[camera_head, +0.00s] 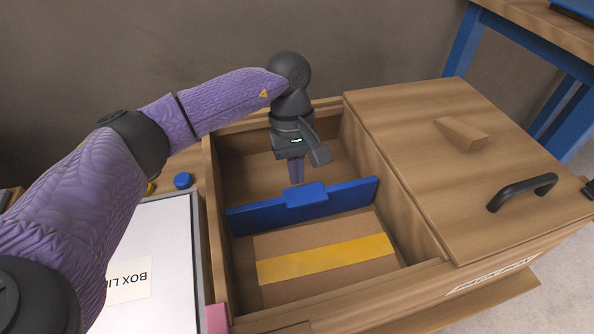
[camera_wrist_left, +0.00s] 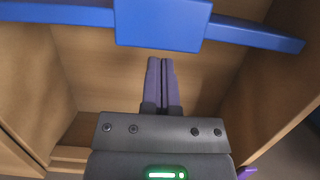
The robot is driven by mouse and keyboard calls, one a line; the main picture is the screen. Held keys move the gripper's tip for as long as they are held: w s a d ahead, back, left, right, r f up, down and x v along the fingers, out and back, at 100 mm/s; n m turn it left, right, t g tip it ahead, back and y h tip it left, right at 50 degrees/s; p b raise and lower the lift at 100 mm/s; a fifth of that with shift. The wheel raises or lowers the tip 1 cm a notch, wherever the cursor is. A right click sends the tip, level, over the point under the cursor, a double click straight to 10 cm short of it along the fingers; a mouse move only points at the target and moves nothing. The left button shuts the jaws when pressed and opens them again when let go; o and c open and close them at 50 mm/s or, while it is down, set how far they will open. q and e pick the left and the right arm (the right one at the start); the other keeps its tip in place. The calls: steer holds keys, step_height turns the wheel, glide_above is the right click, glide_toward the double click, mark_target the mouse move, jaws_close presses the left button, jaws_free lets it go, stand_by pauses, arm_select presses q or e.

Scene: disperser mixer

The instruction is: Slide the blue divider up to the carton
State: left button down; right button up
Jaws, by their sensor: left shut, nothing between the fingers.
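The blue divider (camera_head: 345,194) stands across the open wooden compartment in the head view, with a raised block at its middle. The carton (camera_head: 275,245), brown with a yellow tape strip, lies in the near part of the compartment, on the near side of the divider. A narrow gap seems to lie between them. My left gripper (camera_head: 296,172) points down inside the compartment behind the divider, its fingers shut and empty. In the left wrist view the fingers (camera_wrist_left: 162,62) are close to the divider's block (camera_wrist_left: 165,22); I cannot tell whether they touch. My right gripper is not in view.
The compartment's wooden walls (camera_head: 215,215) surround the left arm's working space. A wooden lid (camera_head: 420,120) with a wedge and a black handle (camera_head: 522,190) covers the right side. A white labelled panel (camera_head: 160,250) lies left, near a blue cap (camera_head: 182,180).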

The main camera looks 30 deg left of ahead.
mark_target(303, 196)
arm_select(q)
steer(key=shift+s+d, duration=0.1)
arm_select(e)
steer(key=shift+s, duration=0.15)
arm_select(q)
steer(key=s+d+p, duration=0.2)
steer(key=shift+s+d+r+p, duration=0.15)
steer(key=shift+d+r+p, duration=0.1)
steer(key=shift+p, duration=0.05)
steer(key=shift+s+d+f, duration=0.1)
steer(key=shift+s+d, duration=0.05)
steer(key=shift+d, duration=0.05)
steer(key=shift+f, duration=0.15)
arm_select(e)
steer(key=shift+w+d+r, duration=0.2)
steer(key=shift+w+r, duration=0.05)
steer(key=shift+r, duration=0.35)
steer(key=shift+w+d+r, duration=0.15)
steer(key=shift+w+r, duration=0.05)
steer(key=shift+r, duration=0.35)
arm_select(q)
steer(key=p+v, duration=0.4)
steer(key=v, duration=0.6)
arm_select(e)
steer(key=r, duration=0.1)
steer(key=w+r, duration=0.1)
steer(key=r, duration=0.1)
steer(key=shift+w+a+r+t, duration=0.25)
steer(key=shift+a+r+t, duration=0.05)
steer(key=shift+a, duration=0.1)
